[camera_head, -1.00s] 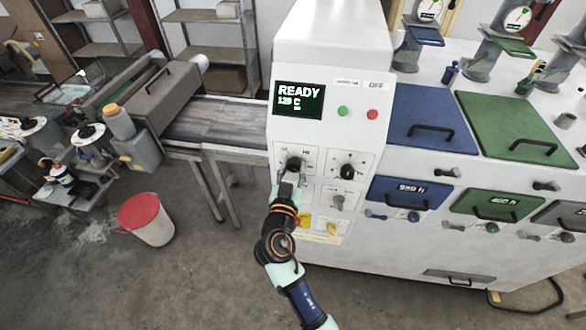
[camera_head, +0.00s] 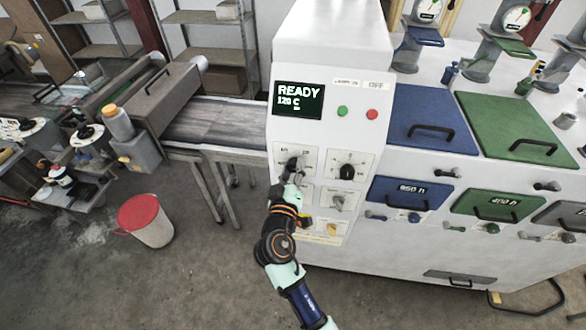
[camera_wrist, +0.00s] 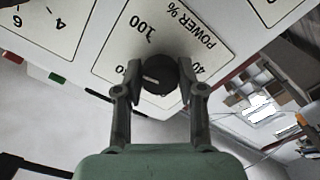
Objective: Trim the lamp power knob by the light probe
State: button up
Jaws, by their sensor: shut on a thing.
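The lamp power knob (camera_wrist: 158,76) is black and round, with a pale pointer line, on a white plate (camera_wrist: 112,48) marked "POWER %", "100" and "40" in the wrist view. My gripper (camera_wrist: 157,88) is shut on the knob, one finger on each side of it. In the head view, my gripper (camera_head: 290,178) reaches the left plate of the machine's front panel and partly covers the knob (camera_head: 294,164). The light probe cannot be made out.
A second black knob (camera_head: 347,172) is close to the right on the panel. Above are a display (camera_head: 299,99) reading "READY" and 120 C, a green button (camera_head: 342,111) and a red button (camera_head: 372,114).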

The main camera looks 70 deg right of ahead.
jog(key=n+p, duration=0.1)
jog(key=n, duration=0.4)
jog(key=shift+n+p, duration=0.3)
jog(key=shift+n, duration=0.1)
dwell(0.4)
jog(key=o, duration=1.1)
jog(key=shift+o, duration=0.2)
jog(key=v, duration=1.2)
jog(key=shift+s, duration=0.1)
